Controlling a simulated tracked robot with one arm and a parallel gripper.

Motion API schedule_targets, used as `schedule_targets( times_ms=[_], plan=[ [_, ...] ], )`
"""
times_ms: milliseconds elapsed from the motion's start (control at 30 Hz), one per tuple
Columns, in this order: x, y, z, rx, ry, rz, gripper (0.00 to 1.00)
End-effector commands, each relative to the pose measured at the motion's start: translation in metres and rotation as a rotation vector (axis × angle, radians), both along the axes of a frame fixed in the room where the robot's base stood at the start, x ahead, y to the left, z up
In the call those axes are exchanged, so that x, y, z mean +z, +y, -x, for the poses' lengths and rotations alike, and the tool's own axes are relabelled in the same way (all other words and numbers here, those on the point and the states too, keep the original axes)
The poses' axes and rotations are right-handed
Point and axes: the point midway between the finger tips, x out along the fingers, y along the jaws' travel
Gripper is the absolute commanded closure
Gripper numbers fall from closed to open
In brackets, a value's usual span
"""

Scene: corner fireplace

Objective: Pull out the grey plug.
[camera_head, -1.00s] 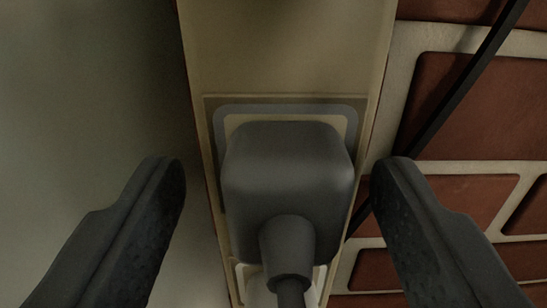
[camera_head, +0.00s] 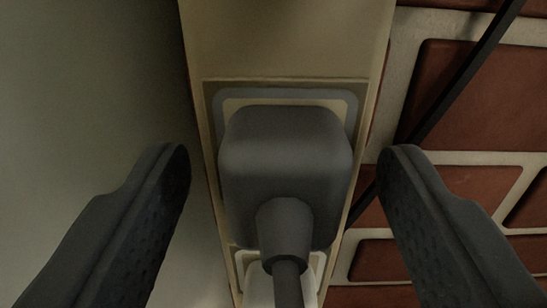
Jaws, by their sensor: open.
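The grey plug (camera_head: 285,160) sits in the upper socket of a beige socket strip (camera_head: 285,40), in the middle of the head camera view. Its grey cable (camera_head: 288,288) leaves the plug's front and runs down out of the picture. My gripper (camera_head: 284,165) is open, with one finger to the left of the plug and one to the right. Both fingers are apart from the plug, with a visible gap on each side. The plug hides its prongs and most of the socket behind it.
A white object (camera_head: 262,284), perhaps another plug or socket, shows partly below the plug behind the cable. A red brick wall (camera_head: 460,95) with a thin black cable (camera_head: 468,72) is on the right. A plain pale wall (camera_head: 80,90) is on the left.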

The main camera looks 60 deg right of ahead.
Motion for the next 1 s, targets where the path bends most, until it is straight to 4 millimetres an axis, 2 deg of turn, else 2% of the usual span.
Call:
schedule_targets(
  times_ms=[767, 933, 1000],
  plan=[
    [-0.0001, 0.0007, -0.0004, 0.001, 0.0, 0.0, 0.42],
    [-0.0001, 0.0007, -0.0004, 0.001, 0.0, 0.0, 0.86],
    [0.0, 0.0007, -0.0004, 0.001, 0.0, 0.0, 1.0]
  ],
)
